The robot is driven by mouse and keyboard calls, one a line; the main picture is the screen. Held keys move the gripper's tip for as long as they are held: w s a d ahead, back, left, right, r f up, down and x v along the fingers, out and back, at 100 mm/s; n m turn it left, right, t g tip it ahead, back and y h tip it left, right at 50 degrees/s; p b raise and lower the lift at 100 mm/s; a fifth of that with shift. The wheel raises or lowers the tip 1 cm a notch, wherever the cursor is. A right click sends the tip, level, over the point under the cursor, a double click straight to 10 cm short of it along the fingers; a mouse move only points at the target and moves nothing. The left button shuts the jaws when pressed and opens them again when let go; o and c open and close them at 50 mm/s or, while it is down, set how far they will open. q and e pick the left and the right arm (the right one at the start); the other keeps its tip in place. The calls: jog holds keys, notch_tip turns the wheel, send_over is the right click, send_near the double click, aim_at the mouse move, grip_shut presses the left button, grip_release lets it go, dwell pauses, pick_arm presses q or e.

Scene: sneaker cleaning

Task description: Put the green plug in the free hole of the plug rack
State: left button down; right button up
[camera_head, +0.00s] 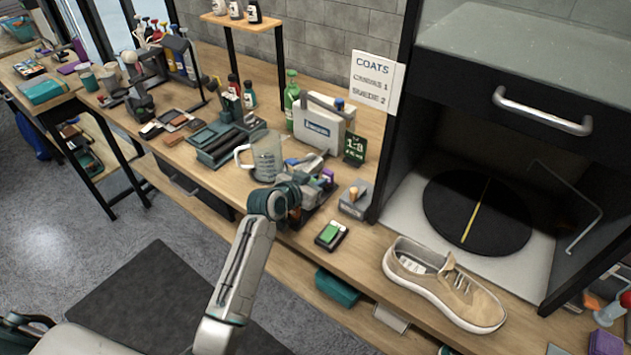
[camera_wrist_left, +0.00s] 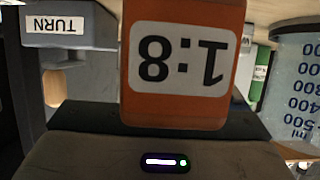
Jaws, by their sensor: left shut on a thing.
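My left gripper (camera_head: 308,190) is over the workbench, low among the small items between the measuring cup and the grey knob box. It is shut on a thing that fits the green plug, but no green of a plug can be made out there. In the left wrist view an orange block (camera_wrist_left: 182,65) marked "1:8" stands close in front of the camera and hides the fingertips and what is between them. Something purple (camera_head: 328,173) shows just beyond the gripper. The plug rack and its holes cannot be made out clearly under the gripper. My right gripper is not in view.
The measuring cup (camera_head: 266,158) stands close left of the gripper. The grey knob box (camera_head: 354,199) is to the right; its "TURN" label (camera_wrist_left: 70,26) shows in the wrist view. A white machine (camera_head: 318,127) stands behind. A tan sneaker (camera_head: 440,283) lies further right.

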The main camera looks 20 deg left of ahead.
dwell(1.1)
pick_arm(q)
jog(key=shift+f+b, duration=0.35)
jog(key=shift+f, duration=0.55)
jog(key=c, duration=1.3)
grip_release()
jog(key=shift+s, duration=0.1)
jog(key=shift+f, duration=0.1)
jog(key=b+v, duration=0.2)
jog(key=v, duration=0.8)
jog(key=shift+r, duration=0.25)
jog(key=shift+s+a+r, duration=0.15)
jog(key=shift+s+r, duration=0.05)
jog(key=shift+s, duration=0.1)
